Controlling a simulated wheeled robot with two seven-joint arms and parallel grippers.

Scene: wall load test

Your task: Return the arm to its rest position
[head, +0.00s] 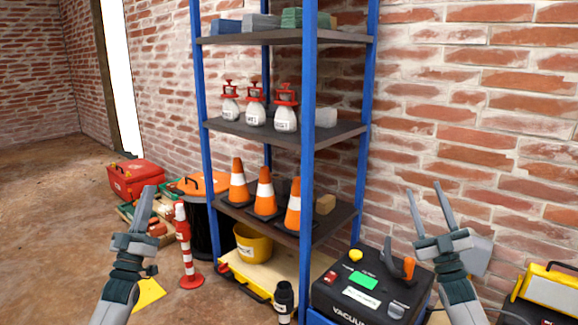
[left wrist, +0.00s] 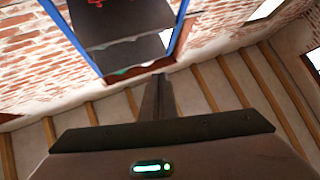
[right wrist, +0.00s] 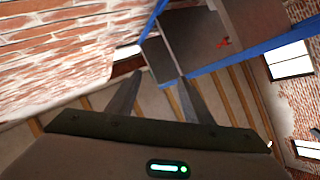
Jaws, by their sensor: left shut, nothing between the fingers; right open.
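My left gripper (head: 146,208) is raised at the left of the head view, its fingers pointing up. It is shut and holds nothing; its closed fingers also show in the left wrist view (left wrist: 158,95). My right gripper (head: 426,210) is raised at the right, in front of the brick wall. Its two fingers stand apart with nothing between them, as the right wrist view also shows (right wrist: 155,95). Both grippers appear clear of the shelf rack (head: 308,150) between them.
The blue rack's shelves hold white spray bottles (head: 256,108) and orange cones (head: 264,190). A black vacuum (head: 370,290) stands low at right. A red toolbox (head: 136,178), black bin (head: 205,230) and striped post (head: 184,245) are at left. Bare floor lies far left.

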